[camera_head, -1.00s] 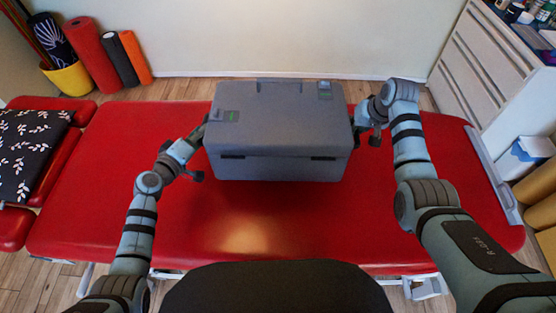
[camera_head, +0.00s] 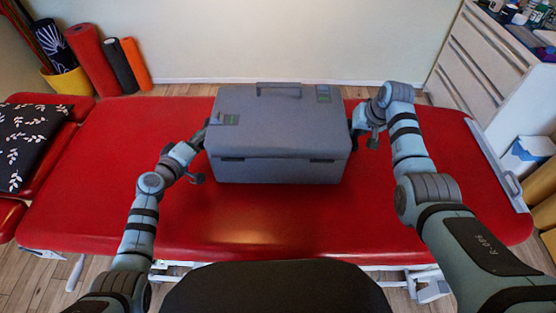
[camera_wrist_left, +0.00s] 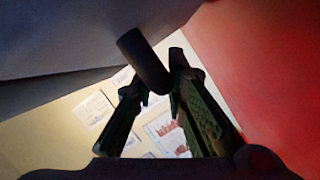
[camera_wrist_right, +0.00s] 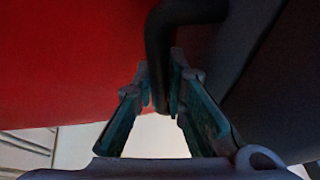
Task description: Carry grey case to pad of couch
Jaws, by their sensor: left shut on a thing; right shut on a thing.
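The grey case (camera_head: 278,135) is lid up and level over the middle of the red couch pad (camera_head: 270,225). I cannot tell whether its underside touches the pad. My left gripper (camera_head: 201,140) is at the case's left side. In the left wrist view its fingers (camera_wrist_left: 155,90) are shut on a dark bar handle (camera_wrist_left: 140,58) of the case. My right gripper (camera_head: 358,135) is at the right side, its tips partly hidden in the head view. In the right wrist view its fingers (camera_wrist_right: 163,95) are shut on the other dark handle (camera_wrist_right: 160,45).
A black leaf-patterned cushion (camera_head: 28,140) lies at the couch's left end. Rolled mats (camera_head: 90,55) and a yellow pot (camera_head: 70,82) stand behind left. A white drawer cabinet (camera_head: 490,70) stands at the back right. The pad around the case is clear.

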